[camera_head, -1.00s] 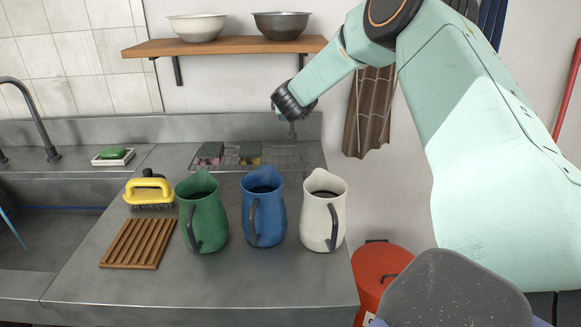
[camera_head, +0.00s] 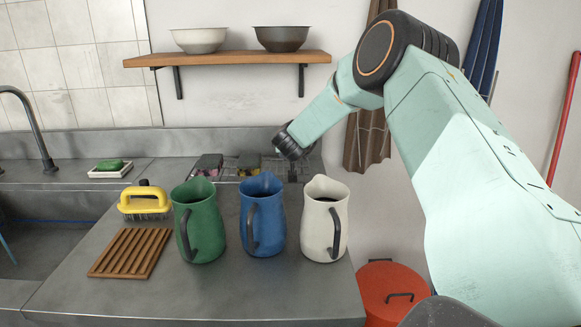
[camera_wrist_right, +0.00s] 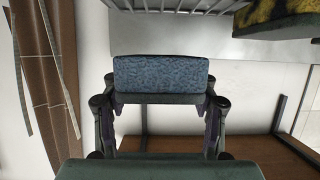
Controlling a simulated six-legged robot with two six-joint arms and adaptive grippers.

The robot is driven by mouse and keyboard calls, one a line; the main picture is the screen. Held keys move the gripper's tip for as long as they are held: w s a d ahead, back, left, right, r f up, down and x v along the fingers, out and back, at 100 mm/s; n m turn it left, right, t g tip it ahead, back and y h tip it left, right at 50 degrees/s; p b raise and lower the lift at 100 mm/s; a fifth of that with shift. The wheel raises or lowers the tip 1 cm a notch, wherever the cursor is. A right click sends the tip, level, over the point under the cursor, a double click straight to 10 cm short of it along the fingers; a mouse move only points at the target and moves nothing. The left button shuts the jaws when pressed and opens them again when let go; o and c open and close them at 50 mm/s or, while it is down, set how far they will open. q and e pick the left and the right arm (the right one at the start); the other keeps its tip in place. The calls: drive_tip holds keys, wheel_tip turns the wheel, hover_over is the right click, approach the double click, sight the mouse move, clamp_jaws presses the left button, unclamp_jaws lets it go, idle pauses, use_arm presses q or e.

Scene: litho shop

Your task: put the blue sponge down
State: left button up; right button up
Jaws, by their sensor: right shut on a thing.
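The blue sponge (camera_wrist_right: 160,73) is in the right wrist view, held crosswise between the two fingers of my right gripper (camera_wrist_right: 160,97). The gripper is shut on it. In the head view my right gripper (camera_head: 292,172) is low over the right end of the wire rack (camera_head: 228,172) at the back of the counter, largely hidden behind my wrist. The sponge cannot be made out there. The rack's bars (camera_wrist_right: 175,5) show at the top edge of the right wrist view, apart from the sponge in the picture. My left gripper is not in view.
Dark-topped sponges, one pinkish (camera_head: 207,165) and one yellow (camera_head: 248,162), sit on the rack. Green (camera_head: 200,225), blue (camera_head: 264,222) and white (camera_head: 324,225) jugs stand in front. A wooden shelf (camera_head: 240,58) with two bowls hangs above. A red bin (camera_head: 390,292) stands at right.

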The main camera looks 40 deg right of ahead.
wheel_tip(320, 180, down, 5)
drive_tip(key=shift+a+b, duration=0.1)
drive_tip(key=shift+b, duration=0.3)
drive_tip(key=shift+w+f, duration=0.15)
drive_tip(key=shift+f, duration=0.15)
drive_tip(key=o, duration=1.2)
drive_tip(key=shift+r, duration=0.1)
drive_tip(key=shift+o, duration=0.4)
